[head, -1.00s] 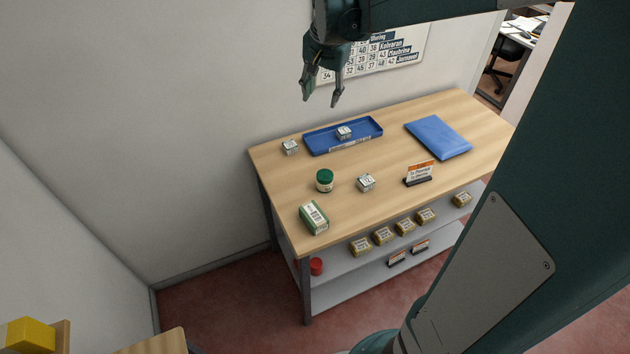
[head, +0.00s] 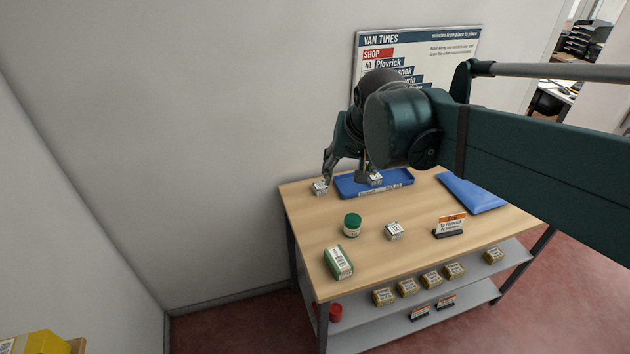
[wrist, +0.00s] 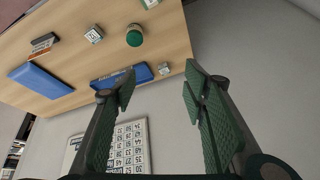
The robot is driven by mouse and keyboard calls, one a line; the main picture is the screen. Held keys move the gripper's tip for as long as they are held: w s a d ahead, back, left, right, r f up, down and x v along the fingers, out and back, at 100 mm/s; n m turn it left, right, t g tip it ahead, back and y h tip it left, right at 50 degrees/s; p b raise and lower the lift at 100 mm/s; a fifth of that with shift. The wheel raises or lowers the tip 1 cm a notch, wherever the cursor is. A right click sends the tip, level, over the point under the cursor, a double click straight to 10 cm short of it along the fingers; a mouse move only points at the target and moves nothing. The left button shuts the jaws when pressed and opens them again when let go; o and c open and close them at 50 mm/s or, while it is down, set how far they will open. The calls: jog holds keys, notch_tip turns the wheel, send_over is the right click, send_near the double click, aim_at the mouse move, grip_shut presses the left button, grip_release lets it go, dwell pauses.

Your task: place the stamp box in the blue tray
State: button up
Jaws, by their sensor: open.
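Three small white boxes with dark print look alike, and I cannot tell which is the stamp box. One (head: 320,188) stands on the counter just left of the blue tray (head: 345,186); it also shows in the wrist view (wrist: 163,68). Another (head: 376,179) sits in the tray. The third (head: 393,231) stands nearer the front, and shows in the wrist view (wrist: 94,34). My gripper (head: 345,176) is open and empty, above the counter's back edge close to the left box. In the wrist view, that box appears between the spread fingers (wrist: 160,90), some distance beyond them.
A green-lidded jar (head: 352,225), a green-and-white carton (head: 338,262) and a sign (head: 450,226) stand on the counter (head: 420,262). A blue packet (head: 472,194) lies right of the tray. The wall (head: 240,90) rises behind. The shelf below holds several small yellowish boxes.

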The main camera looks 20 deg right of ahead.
jog(key=s+a+f+n+t, duration=0.1)
jog(key=s+a+f+n, duration=0.1)
jog(key=s, duration=0.4)
jog(key=s+a+f+n, duration=0.2)
jog(key=s+a, duration=0.1)
jog(key=s, duration=0.3)
jog(key=shift+s+a+f+n+t+y, duration=0.2)
jog(key=shift+s+f+n+t+y, duration=0.1)
jog(key=shift+t, duration=0.1)
